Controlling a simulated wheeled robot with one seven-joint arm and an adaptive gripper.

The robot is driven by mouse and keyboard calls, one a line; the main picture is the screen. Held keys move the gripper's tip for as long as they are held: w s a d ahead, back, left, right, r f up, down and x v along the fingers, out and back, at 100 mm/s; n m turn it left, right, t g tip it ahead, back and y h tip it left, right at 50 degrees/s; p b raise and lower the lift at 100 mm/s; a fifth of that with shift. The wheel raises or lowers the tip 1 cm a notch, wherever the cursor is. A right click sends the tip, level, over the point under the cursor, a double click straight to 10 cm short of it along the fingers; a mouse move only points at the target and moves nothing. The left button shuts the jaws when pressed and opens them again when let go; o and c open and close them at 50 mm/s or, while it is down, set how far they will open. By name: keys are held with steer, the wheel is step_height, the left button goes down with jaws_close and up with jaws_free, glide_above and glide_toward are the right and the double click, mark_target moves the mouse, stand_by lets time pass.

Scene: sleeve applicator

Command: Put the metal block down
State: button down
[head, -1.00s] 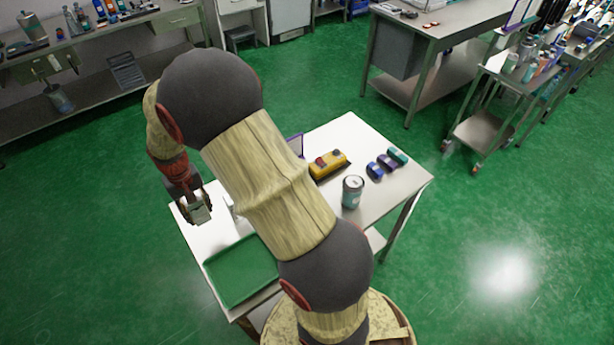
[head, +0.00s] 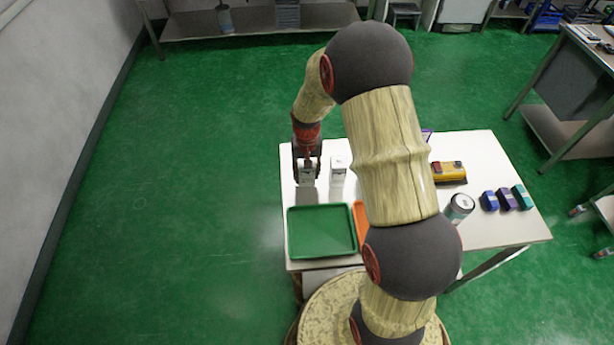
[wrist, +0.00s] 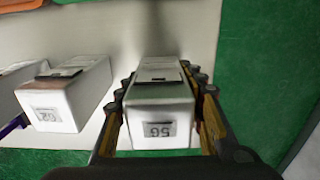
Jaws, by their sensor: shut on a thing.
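My gripper (head: 308,178) is shut on a pale metal block (wrist: 162,103) with a small printed label on its end. The fingers clasp it from both sides in the wrist view. In the head view this block (head: 307,174) is at the far left part of the white table (head: 478,148), behind the green tray (head: 322,206). I cannot tell whether its underside touches the table. A second, similar block (head: 338,170) stands on the table just to the right, apart from the held one; it also shows in the wrist view (wrist: 68,95).
An orange tray (head: 359,212) is partly hidden by my arm. A yellow box (head: 448,172), a can (head: 460,207) and several small coloured items (head: 506,198) stand to the right. The table's left edge is close to my gripper, with green floor beyond.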

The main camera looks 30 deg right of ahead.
steer(key=shift+f, duration=0.7)
steer(key=shift+f, duration=0.1)
steer(key=c, duration=1.1)
jaws_free()
steer(key=shift+f, duration=0.1)
steer(key=shift+c, duration=0.2)
